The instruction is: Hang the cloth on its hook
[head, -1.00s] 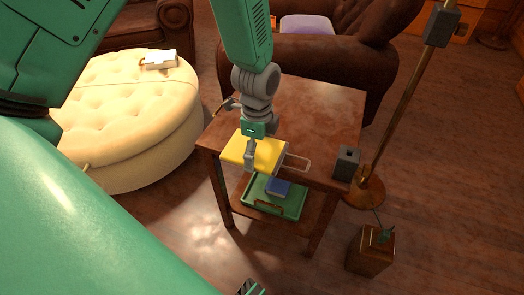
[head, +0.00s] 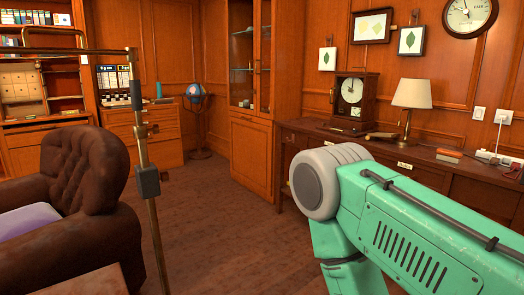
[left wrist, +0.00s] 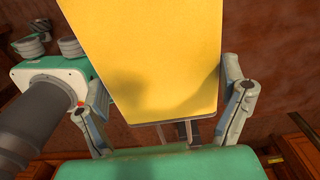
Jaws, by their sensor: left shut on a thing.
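A thin pale bar shows just below the cloth's edge. Neither the cloth nor my left gripper shows in the head view. My right gripper is not in view. I cannot make out a hook for the cloth in either view.
A brass stand (head: 150,225) with a grey block rises at the left, near a brown leather armchair (head: 85,195). A long side table (head: 340,135) with a clock (head: 352,98) and lamp (head: 408,98) lines the right wall. Floor (head: 225,225) between is clear.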

